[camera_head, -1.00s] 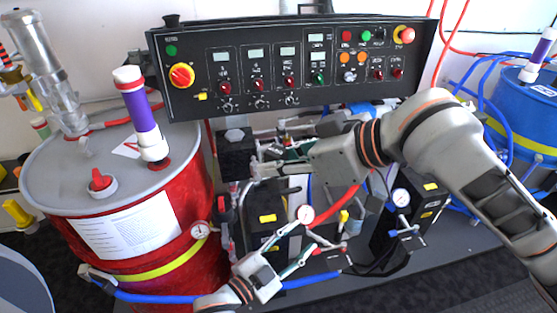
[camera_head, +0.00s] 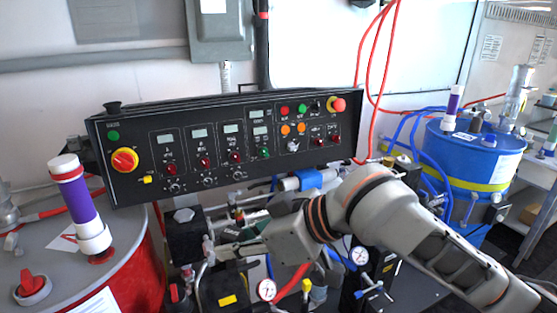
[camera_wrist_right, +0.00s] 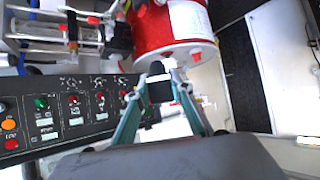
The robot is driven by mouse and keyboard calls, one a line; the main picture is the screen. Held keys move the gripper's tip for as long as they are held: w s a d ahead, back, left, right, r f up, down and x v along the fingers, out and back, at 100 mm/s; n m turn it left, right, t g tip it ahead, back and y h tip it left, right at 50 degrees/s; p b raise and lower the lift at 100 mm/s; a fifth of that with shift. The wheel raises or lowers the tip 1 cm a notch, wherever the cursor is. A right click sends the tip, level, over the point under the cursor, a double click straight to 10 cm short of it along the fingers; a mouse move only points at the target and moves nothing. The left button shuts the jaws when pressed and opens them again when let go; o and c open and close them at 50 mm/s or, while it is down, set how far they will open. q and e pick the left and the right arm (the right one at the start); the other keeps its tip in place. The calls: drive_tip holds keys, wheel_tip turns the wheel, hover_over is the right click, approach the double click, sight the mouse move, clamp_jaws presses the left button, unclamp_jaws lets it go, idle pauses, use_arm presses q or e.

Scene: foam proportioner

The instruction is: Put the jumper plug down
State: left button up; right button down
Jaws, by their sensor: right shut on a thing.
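My right gripper (camera_head: 238,240) reaches in from the right, below the control panel, with its fingers pointing left. In the right wrist view, its teal fingers (camera_wrist_right: 158,98) converge on a small dark block, which I take to be the jumper plug (camera_wrist_right: 160,88). The gripper is shut on it. In the head view, the plug is too small and cluttered by fittings to make out. I cannot tell whether the plug touches anything beyond the fingers. My left gripper is out of both current views.
The black control panel (camera_head: 240,187) stands just above my right gripper. A red drum (camera_head: 138,285) with a grey lid is at left, and a blue drum (camera_head: 470,160) at right. Pipes, a gauge (camera_head: 267,290) and hoses crowd the space below the panel.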

drive_tip(key=w+d+m+t+h, duration=0.2)
drive_tip(key=w+d+m+h, duration=0.1)
drive_tip(key=d, duration=0.8)
drive_tip(key=w+d+r+m+t+h, duration=0.1)
drive_tip(key=w+d+m+t+h, duration=0.2)
drive_tip(key=d, duration=0.9)
drive_tip(key=w+d+r+m+t+h, duration=0.1)
drive_tip(key=w+d+m+h, duration=0.3)
drive_tip(key=d+m, duration=0.4)
drive_tip(key=d+t, duration=0.1)
drive_tip(key=d, duration=0.3)
drive_tip(key=shift+w+t+h, duration=0.15)
drive_tip(key=shift+t+h, duration=0.15)
drive_tip(key=shift+d, duration=0.1)
